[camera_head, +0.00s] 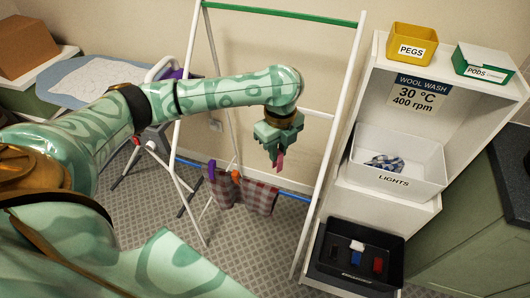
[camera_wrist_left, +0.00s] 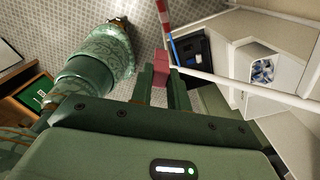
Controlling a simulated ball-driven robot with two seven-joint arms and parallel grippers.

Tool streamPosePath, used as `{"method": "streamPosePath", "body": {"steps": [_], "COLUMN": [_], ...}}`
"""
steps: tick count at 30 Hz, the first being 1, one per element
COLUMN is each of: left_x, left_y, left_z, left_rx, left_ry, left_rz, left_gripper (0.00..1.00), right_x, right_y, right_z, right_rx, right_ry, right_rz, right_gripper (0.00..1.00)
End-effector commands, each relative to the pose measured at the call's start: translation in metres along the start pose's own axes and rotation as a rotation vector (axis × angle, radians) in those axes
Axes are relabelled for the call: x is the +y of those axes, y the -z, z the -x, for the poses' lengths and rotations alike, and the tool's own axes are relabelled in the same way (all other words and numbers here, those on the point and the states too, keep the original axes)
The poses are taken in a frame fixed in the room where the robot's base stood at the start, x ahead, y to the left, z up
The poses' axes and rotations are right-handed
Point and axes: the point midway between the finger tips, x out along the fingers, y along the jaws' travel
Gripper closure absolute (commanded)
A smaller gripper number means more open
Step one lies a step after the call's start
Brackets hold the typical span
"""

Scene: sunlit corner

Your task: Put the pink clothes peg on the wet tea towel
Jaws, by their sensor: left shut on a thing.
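My left gripper (camera_head: 274,155) is shut on the pink clothes peg (camera_head: 280,163), whose end sticks out below the fingers. In the left wrist view the peg (camera_wrist_left: 161,59) sits between the two fingertips (camera_wrist_left: 160,78). A dark red-grey checked tea towel (camera_head: 259,196) hangs over the blue rail of the drying rack, below the gripper in the head view. A purple peg (camera_head: 212,170) and an orange peg (camera_head: 236,176) are at the towel's top edge. The held peg appears apart from the towel. My right gripper is not in view.
The white rack frame (camera_head: 330,140) has a green top bar (camera_head: 280,13). Right of it, shelves hold a yellow PEGS box (camera_head: 412,38), a PODS box (camera_head: 484,57), a LIGHTS bin (camera_head: 398,188) and a black tray (camera_head: 335,270). An ironing board (camera_head: 65,75) stands left.

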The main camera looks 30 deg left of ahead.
Motion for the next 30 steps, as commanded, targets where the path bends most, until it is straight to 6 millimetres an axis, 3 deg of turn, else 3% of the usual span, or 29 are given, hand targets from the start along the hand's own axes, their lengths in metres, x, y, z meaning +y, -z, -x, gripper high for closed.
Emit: {"method": "streamPosePath", "body": {"steps": [6, 12, 20, 30], "left_x": [-0.001, 0.002, 0.003, 0.003], "left_y": [-0.027, -0.042, -0.045, -0.045], "left_z": [-0.038, -0.059, -0.07, -0.106], "left_rx": [0.003, 0.001, 0.0, 0.002], "left_ry": [-0.002, 0.0, 0.001, 0.0], "left_rz": [-0.575, -0.892, -0.98, -0.979], "left_gripper": [0.94, 0.94, 0.94, 0.94], "right_x": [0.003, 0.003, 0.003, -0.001], "right_y": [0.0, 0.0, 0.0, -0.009], "right_z": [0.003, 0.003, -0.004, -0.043], "right_rx": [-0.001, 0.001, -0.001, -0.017], "right_ry": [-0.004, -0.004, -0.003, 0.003], "right_rz": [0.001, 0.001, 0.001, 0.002], "right_gripper": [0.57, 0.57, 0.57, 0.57]}}
